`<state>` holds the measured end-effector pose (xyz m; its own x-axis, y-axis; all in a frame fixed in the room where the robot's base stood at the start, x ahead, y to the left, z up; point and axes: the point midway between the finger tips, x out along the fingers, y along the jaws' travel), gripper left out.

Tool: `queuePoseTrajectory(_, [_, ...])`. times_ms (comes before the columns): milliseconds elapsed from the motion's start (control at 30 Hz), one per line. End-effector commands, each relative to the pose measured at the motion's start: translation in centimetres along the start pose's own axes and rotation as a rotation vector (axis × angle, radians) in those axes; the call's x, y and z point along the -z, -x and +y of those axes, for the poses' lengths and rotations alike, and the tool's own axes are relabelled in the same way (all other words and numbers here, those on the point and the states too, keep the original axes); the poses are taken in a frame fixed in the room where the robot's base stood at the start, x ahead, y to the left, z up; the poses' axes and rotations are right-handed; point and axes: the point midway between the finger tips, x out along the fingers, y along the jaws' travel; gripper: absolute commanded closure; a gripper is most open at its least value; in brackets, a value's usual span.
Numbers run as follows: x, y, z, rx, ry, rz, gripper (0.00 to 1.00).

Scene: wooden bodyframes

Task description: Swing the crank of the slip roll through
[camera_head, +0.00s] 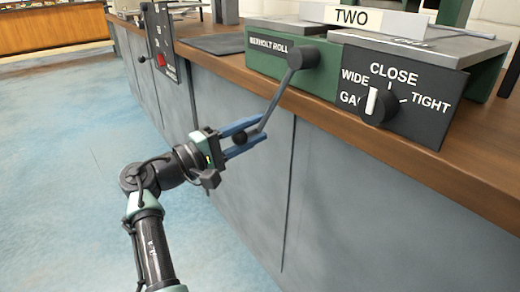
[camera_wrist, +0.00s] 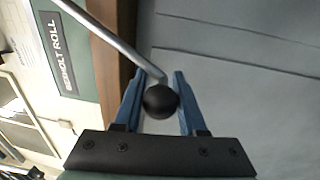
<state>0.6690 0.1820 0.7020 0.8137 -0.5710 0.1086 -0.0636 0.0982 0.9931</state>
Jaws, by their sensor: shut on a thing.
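The slip roll (camera_head: 274,65) is a green machine on the bench top, labelled "BERHOLT ROLL"; its label plate also shows in the wrist view (camera_wrist: 62,55). Its crank (camera_head: 277,98) is a grey rod running from a dark hub (camera_head: 303,56) down and left past the bench's front edge. A black ball knob (camera_wrist: 160,101) is at the crank's lower end. My gripper (camera_head: 250,131) has blue fingers on both sides of the knob, in front of the bench. It is shut on the knob. In the wrist view the knob sits between the fingers (camera_wrist: 160,92).
A dark panel with a dial (camera_head: 381,104) marked WIDE, CLOSE and TIGHT stands right of the crank. The wooden bench edge (camera_head: 335,121) and grey cabinet front (camera_head: 335,190) are close behind my gripper. Blue floor (camera_head: 70,150) at left is clear.

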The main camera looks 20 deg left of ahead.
Motion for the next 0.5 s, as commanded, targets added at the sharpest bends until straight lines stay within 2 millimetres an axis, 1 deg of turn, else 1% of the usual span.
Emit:
queuePoseTrajectory(33, [0.5,0.1,0.1,-0.002,-0.024,0.000,1.00])
queuePoseTrajectory(200, [1.6,0.0,1.0,-0.003,-0.094,-0.007,1.00])
queuePoseTrajectory(500, [2.6,-0.2,2.1,-0.002,-0.176,-0.017,1.00])
